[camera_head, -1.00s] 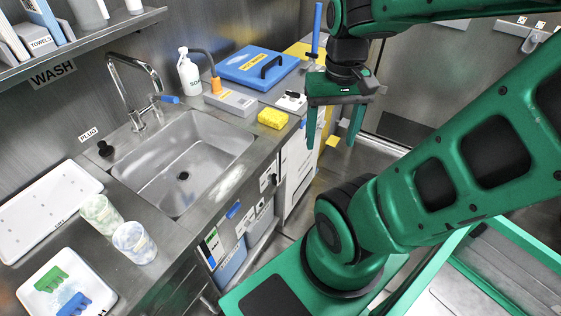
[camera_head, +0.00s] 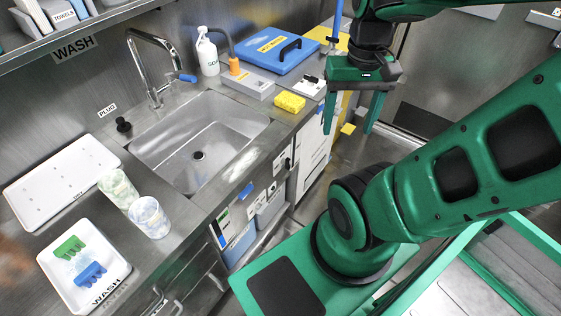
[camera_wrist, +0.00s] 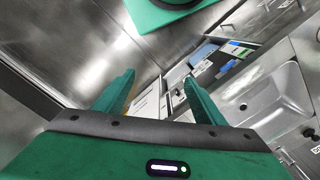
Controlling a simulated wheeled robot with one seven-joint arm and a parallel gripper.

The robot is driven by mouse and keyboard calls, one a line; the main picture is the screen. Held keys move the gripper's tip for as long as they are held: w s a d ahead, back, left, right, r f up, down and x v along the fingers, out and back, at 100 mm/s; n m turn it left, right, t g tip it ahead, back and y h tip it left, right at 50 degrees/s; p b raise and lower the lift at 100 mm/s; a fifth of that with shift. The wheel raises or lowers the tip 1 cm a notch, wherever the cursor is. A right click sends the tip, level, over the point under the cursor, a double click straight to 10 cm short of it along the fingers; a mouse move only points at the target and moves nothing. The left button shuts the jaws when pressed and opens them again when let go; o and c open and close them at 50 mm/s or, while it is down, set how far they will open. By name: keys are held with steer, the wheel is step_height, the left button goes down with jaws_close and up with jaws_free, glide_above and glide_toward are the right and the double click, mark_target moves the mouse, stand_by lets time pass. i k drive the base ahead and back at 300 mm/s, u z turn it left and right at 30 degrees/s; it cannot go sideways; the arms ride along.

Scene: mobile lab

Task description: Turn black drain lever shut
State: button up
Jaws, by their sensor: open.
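My gripper (camera_head: 349,128) is open and empty, its two green fingers pointing down in front of the counter's right end. In the wrist view the finger gap (camera_wrist: 160,77) is also empty. No drain lever can be made out clearly. A small black knob (camera_head: 123,125) stands on the counter by the PLUG label, left of the sink and far from my gripper. The steel sink (camera_head: 222,133) has a dark drain hole (camera_head: 198,156) in its floor. It shows at the right of the wrist view (camera_wrist: 262,103). Small dark fittings (camera_head: 288,164) on the cabinet front are too small to identify.
The tap (camera_head: 152,62) with a blue handle rises behind the sink. A soap bottle (camera_head: 207,54), yellow sponge (camera_head: 290,102) and blue case (camera_head: 268,56) stand to its right. Two cups (camera_head: 150,217), a white board (camera_head: 60,182) and a tray (camera_head: 112,268) lie left. Floor shows below my gripper.

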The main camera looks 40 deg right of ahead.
mark_target(286, 161)
steer(key=z, duration=1.65)
steer(key=k, duration=1.4)
steer(key=u, duration=1.1)
steer(key=i, duration=1)
steer(key=z, duration=0.05)
